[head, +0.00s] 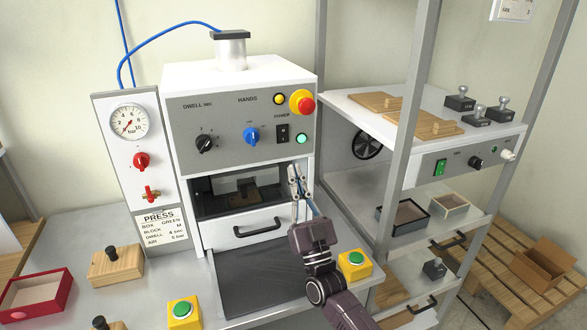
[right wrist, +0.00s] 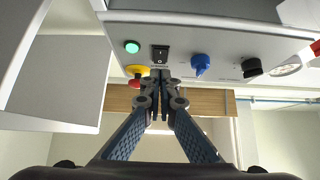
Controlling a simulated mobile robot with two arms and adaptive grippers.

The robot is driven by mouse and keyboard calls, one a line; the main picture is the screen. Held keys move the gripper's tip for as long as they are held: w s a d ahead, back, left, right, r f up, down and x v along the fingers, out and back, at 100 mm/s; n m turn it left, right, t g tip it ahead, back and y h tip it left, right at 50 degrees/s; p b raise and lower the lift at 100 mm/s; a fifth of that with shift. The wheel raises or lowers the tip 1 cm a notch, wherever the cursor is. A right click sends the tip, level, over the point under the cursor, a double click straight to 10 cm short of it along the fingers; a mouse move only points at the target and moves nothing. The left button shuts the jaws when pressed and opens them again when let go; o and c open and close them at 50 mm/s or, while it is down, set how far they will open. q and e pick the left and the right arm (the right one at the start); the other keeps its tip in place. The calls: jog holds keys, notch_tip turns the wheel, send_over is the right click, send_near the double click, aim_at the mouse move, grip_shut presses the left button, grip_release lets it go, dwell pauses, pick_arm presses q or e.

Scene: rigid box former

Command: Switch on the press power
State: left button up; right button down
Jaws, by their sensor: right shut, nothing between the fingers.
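The press (head: 240,85) stands in the middle of the head view with a grey control panel. Its black power rocker switch (head: 283,133) sits under the POWER label, left of a pale green round light or button (head: 302,139). My right gripper (head: 293,170) is shut and empty, in front of the press just below the switch. The right wrist view shows the panel upside down, with the switch (right wrist: 160,54) just beyond my closed fingertips (right wrist: 160,76). I cannot tell whether they touch it. The switch's position is too small to read. My left gripper is not in view.
A red-and-yellow emergency stop (head: 303,103) is above the switch. A blue selector (head: 252,137) and black dwell knob (head: 205,143) lie left of it. Yellow boxes with green buttons (head: 184,313) (head: 355,264) stand in front. A shelf post (head: 405,120) rises at right.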

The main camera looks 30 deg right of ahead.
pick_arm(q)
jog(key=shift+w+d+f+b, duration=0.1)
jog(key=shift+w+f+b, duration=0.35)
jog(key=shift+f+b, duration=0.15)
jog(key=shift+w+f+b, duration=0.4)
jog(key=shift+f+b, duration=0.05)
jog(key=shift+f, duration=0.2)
pick_arm(e)
jog(key=d+v, duration=0.1)
jog(key=v, duration=0.5)
jog(key=shift+w+a+f, duration=0.15)
jog(key=shift+a+f, duration=0.25)
jog(key=shift+f, duration=0.05)
jog(key=shift+f, duration=0.1)
